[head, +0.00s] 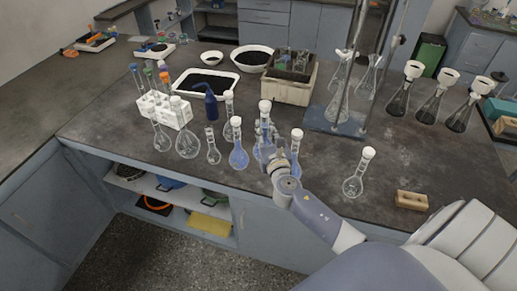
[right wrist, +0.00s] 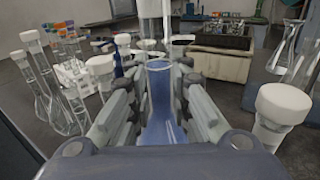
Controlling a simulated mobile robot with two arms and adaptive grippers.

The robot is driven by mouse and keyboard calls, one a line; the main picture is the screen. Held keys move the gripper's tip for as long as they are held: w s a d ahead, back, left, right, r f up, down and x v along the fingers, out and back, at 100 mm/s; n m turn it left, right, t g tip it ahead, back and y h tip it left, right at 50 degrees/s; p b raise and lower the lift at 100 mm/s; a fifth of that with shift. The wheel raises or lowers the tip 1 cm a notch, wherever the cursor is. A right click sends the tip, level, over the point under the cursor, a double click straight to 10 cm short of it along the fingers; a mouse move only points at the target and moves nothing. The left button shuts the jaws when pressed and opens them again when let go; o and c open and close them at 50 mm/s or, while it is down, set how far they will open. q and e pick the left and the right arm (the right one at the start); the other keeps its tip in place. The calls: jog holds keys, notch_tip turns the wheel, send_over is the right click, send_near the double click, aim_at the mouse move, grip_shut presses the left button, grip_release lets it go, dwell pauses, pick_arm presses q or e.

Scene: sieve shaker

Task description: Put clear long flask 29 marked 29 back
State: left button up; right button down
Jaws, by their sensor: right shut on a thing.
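My right gripper (head: 276,163) is at the front middle of the bench, among several long-necked clear flasks with white caps. In the right wrist view its fingers (right wrist: 160,105) are closed on both sides of a clear long flask (right wrist: 160,88) with a bluish tint. The fingers and nearby flasks hide much of it in the head view. I cannot read a 29 on any flask. A capped flask with blue contents (head: 238,150) stands just left of the gripper, and another capped flask (head: 297,146) is just right of it. My left gripper is not in view.
Clear flasks (head: 187,144) stand to the left near a white tube rack (head: 165,112). A lone capped flask (head: 357,176) and a tan block (head: 411,200) are at right. Behind are a beige crate (head: 290,92) and a stand base (head: 336,122).

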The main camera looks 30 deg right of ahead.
jog(key=shift+w+d+r, duration=0.25)
jog(key=shift+w+d, duration=0.25)
notch_tip(320, 180, down, 5)
jog(key=b, duration=0.5)
jog(key=shift+f, duration=0.15)
jog(key=shift+f+b, duration=1.75)
jog(key=shift+f, duration=0.05)
jog(key=shift+f+b, duration=0.35)
jog(key=shift+f, duration=0.1)
jog(key=c, duration=1.4)
grip_release()
jog(key=shift+o, duration=0.5)
jog(key=shift+s+f, duration=0.1)
jog(key=o, duration=1.3)
